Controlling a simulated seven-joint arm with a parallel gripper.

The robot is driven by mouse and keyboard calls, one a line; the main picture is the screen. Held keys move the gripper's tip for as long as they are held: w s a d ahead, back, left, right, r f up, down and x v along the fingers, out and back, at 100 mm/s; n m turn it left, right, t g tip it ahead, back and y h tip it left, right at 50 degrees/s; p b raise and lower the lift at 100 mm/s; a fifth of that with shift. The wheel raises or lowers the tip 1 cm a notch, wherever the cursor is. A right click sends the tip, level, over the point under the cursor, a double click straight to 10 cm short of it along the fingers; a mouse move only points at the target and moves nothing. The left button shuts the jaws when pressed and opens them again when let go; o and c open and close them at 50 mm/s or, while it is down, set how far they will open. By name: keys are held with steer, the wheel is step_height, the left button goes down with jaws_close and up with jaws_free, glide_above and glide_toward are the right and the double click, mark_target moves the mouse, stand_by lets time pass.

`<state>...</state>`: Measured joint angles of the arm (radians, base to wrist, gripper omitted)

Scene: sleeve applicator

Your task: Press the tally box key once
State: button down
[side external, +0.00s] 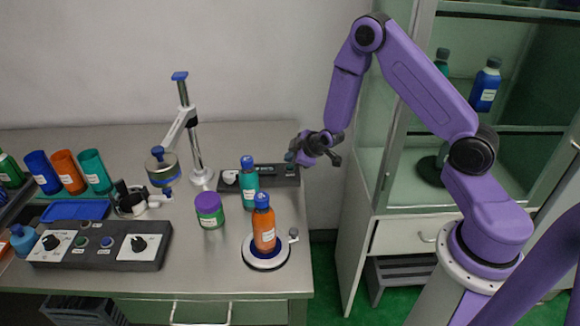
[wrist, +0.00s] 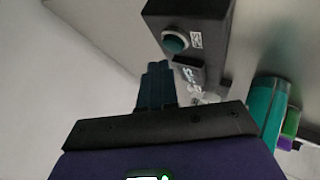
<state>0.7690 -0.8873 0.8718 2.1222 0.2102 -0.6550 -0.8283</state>
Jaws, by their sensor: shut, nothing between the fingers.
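A long dark box (side external: 272,177) with a white label stands at the back right of the bench; I take it for the tally box. In the wrist view the dark box (wrist: 205,22) fills the top, with a round teal key (wrist: 175,42) beside a small white label. My gripper (side external: 294,158) is at the right end of the box, close above it. In the wrist view my gripper's fingers (wrist: 157,68) are shut and empty, pointing toward the box, with the key up and to the right of the tips. Contact with the key is not visible.
A teal bottle (side external: 249,185) stands just in front of the box. An orange bottle (side external: 264,230) stands on a round base (side external: 267,264) near the front. A purple-green jar (side external: 210,210) and a post stand (side external: 190,130) are to the left. A glass cabinet (side external: 400,165) is at right.

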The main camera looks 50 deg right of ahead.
mark_target(292, 168)
steer(key=shift+f, duration=0.2)
steer(key=shift+f, duration=0.2)
steer(key=shift+f, duration=0.45)
stand_by(0.9)
steer(key=shift+r, duration=0.85)
steer(key=shift+r, duration=2.5)
